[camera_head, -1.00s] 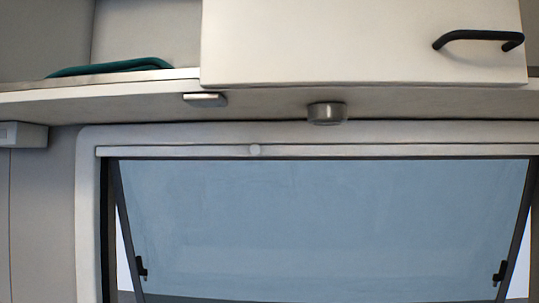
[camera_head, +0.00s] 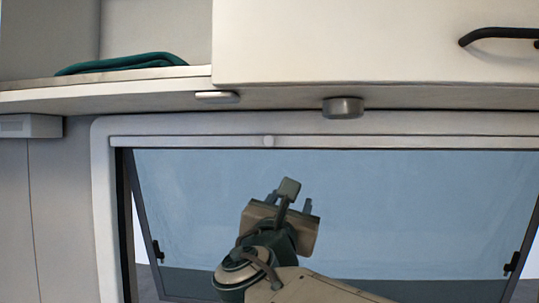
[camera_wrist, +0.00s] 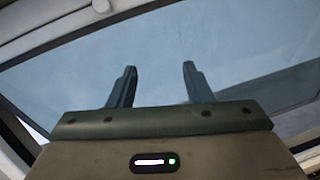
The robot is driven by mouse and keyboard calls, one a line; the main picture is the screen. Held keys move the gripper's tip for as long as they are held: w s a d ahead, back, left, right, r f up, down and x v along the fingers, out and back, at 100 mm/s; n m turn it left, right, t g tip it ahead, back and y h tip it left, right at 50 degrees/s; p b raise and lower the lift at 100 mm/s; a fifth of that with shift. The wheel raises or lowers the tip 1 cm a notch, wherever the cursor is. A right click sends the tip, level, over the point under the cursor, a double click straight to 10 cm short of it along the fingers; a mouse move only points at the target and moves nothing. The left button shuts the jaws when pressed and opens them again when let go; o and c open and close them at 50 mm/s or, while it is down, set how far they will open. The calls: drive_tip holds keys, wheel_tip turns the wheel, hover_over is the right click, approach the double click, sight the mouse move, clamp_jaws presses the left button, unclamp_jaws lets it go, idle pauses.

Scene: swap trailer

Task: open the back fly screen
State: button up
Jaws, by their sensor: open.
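The window fills the lower part of the head view, with a pale frame (camera_head: 104,215) and a bluish pane (camera_head: 400,210) that is tilted out.
Above the window is a shelf with a folded teal cloth (camera_head: 120,64) and a white cabinet door (camera_head: 350,40) with a black handle (camera_head: 500,36). A small round fixture (camera_head: 343,108) hangs under the cabinet. The space before the pane on the right is clear.

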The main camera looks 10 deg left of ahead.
sight(268, 142)
drive_tip(key=s+a+r+n+t+y, duration=0.2)
drive_tip(key=a+r+n+y, duration=0.15)
drive_tip(key=a+r, duration=0.25)
drive_tip(key=shift+n+h, duration=0.25)
drive_tip(key=shift+n, duration=0.1)
drive_tip(key=p+x, duration=0.1)
drive_tip(key=x, duration=0.3)
drive_tip(key=p+x, duration=0.2)
drive_tip(key=x, duration=0.3)
drive_tip(key=p+x, duration=0.2)
drive_tip(key=x, duration=0.2)
drive_tip(key=shift+w+d+f, duration=0.15)
drive_tip(key=shift+w+d, duration=0.1)
clamp_jaws()
drive_tip(key=shift+f, duration=0.15)
